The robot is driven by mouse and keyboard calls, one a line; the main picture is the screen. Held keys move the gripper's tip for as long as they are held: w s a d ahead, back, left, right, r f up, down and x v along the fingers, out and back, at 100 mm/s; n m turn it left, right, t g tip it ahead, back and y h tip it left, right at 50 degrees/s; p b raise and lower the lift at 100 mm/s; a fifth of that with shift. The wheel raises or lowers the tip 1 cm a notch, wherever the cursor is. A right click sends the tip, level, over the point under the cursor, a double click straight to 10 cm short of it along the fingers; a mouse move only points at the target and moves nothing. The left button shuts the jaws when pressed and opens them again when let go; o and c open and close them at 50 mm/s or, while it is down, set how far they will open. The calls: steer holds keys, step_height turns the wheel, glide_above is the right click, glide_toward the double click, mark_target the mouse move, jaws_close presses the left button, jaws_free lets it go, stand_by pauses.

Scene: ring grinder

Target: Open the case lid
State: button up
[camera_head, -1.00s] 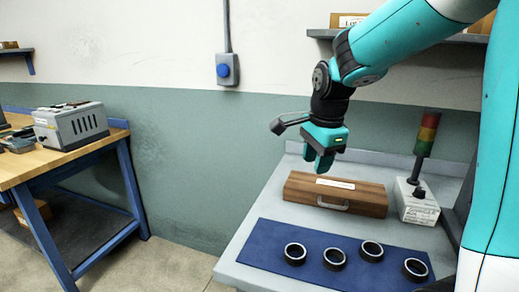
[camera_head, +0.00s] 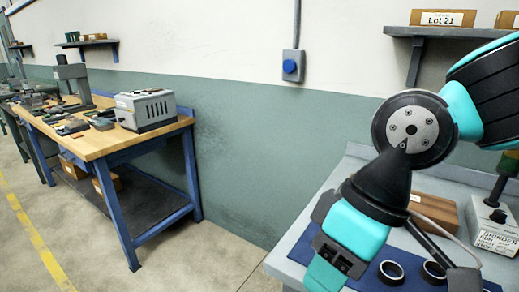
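The brown wooden case (camera_head: 440,208) stands on the grey bench at the right. Only part of it shows behind my arm, and its front handle is hidden. The part of its top that shows is flat, but I cannot make out the lid seam. My teal and black gripper (camera_head: 326,274) is in front of the case and to its left, near the bench's left edge and apart from the case. Its fingers point down at the bottom of the picture. I cannot tell whether they are open.
Dark rings (camera_head: 391,270) lie on a blue mat (camera_head: 372,279) in front of the case. A grey control box (camera_head: 492,232) stands right of it. A wooden workbench (camera_head: 97,142) with a grey machine (camera_head: 146,110) is at left. Floor between the benches is clear.

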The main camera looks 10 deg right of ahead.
steer(key=w+d+r+t+h+p, duration=0.1)
steer(key=w+d+h, duration=0.1)
steer(key=w+d, duration=0.75)
steer(key=w+d+h+p, duration=0.1)
steer(key=w+d, duration=0.3)
steer(key=d, duration=0.4)
steer(key=w+d+f+n+h, duration=0.1)
steer(key=w+d, duration=0.2)
steer(key=d, duration=0.4)
steer(key=w+d+h+p, duration=0.15)
steer(key=w+d, duration=0.25)
steer(key=d, duration=0.4)
steer(key=f, duration=0.5)
steer(key=w+d+f, duration=0.1)
steer(key=f, duration=0.5)
steer(key=d+f, duration=0.1)
steer(key=f, duration=0.4)
steer(key=shift+w+f, duration=0.35)
steer(key=shift+f, duration=0.05)
jaws_close()
